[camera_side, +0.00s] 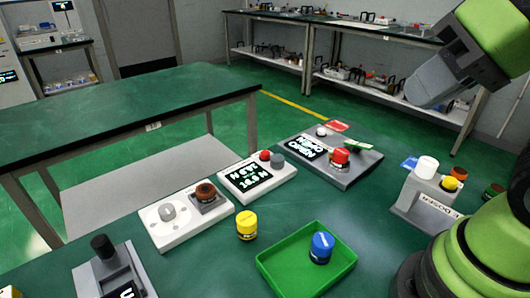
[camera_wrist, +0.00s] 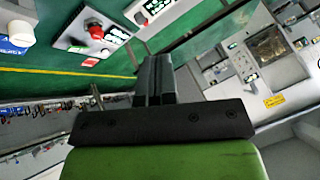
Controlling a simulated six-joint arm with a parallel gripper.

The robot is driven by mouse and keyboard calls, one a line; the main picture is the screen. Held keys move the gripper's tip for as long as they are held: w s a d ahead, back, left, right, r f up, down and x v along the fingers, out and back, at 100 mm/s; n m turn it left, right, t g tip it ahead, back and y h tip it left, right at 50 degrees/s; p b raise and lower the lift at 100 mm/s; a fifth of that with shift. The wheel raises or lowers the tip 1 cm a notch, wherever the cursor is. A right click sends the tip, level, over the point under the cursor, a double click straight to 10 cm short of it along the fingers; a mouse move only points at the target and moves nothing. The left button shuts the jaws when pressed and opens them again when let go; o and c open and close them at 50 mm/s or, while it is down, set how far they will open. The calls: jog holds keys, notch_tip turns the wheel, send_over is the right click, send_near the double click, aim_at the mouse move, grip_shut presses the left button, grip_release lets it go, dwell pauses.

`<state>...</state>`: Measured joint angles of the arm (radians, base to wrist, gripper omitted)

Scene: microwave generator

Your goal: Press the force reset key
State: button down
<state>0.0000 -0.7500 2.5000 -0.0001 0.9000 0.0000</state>
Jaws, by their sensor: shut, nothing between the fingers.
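My gripper (camera_side: 420,88) is high at the upper right of the side view, above and clear of the table. In the wrist view its two dark fingers (camera_wrist: 153,65) are together with nothing between them. I cannot read a label that marks the force reset key. A grey panel (camera_side: 350,172) carries a display, a red button (camera_side: 340,156) and a small white knob. A white box (camera_side: 250,190) has a display with red and grey buttons. Another white box (camera_side: 180,236) has a grey knob and a brown button (camera_side: 205,192). My gripper touches none of them.
A green tray (camera_side: 277,281) holds a blue-topped cylinder (camera_side: 321,246). A yellow cylinder (camera_side: 246,224) stands beside it. A grey device (camera_side: 410,203) with white and yellow tops is at right; a black-knobbed device (camera_side: 88,280) is at lower left. Another green table (camera_side: 110,105) stands behind.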

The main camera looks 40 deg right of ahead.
jog(key=w+d+r+n+t+h, duration=0.15)
jog(key=w+d+h, duration=0.35)
jog(key=w, duration=0.7)
jog(key=n+y, duration=0.5)
jog(key=n, duration=0.9)
send_over(265, 154)
notch_tip(265, 154, down, 18)
jog(key=shift+w, duration=0.1)
jog(key=shift+f, duration=0.15)
jog(key=shift+f, duration=4.2)
jog(key=shift+f, duration=0.1)
jog(key=shift+f, duration=0.35)
